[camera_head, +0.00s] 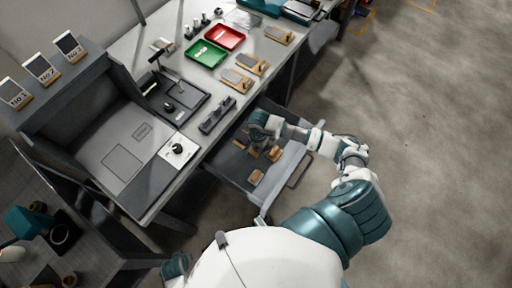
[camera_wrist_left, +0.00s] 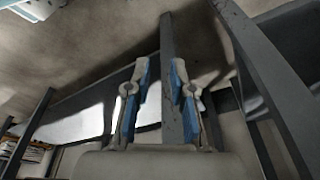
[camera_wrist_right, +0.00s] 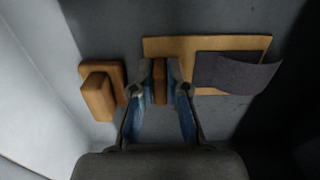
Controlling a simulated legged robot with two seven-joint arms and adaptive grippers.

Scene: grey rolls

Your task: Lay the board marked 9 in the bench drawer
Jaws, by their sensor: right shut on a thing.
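The bench drawer (camera_head: 228,165) is pulled out below the bench front. My right gripper (camera_head: 257,135) is inside it. In the right wrist view my right gripper (camera_wrist_right: 160,88) is shut on the upright wooden grip of a tan board (camera_wrist_right: 165,47) with a dark grey sheet (camera_wrist_right: 235,72) on it. The board is at the drawer floor; I cannot tell whether it touches. No number is readable on it. Another wooden block piece (camera_wrist_right: 100,95) lies to its left in the drawer. My left gripper (camera_wrist_left: 160,85) is open and empty, near dark metal bars.
Several similar boards (camera_head: 236,80) lie along the bench's front edge. A green tray (camera_head: 205,53) and a red tray (camera_head: 226,37) stand behind them. The drawer also holds a wooden piece (camera_head: 256,177) nearer me. The floor (camera_head: 420,150) to the right is clear.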

